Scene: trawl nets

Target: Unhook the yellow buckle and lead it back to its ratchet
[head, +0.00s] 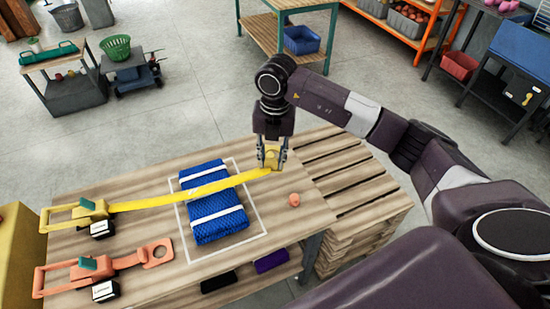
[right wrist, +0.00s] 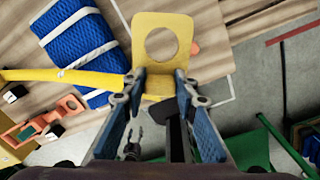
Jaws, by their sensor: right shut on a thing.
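My right gripper (head: 271,163) is shut on the yellow buckle (right wrist: 160,77), a plate with a round hole. It holds the buckle at the table's right side, beyond the blue net bundle (head: 213,214); I cannot tell its exact height above the wood. The yellow strap (head: 150,203) runs from the buckle across the bundle to the yellow ratchet (head: 93,210) at the table's left. An orange ratchet (head: 84,270) stands nearer, its orange buckle (head: 149,252) lying left of the bundle. A small round orange knob (head: 294,200) is on the table, right of the bundle.
The wooden table (head: 150,180) has a white outline around the bundle. Stacked pallets (head: 345,175) adjoin the table's right side.

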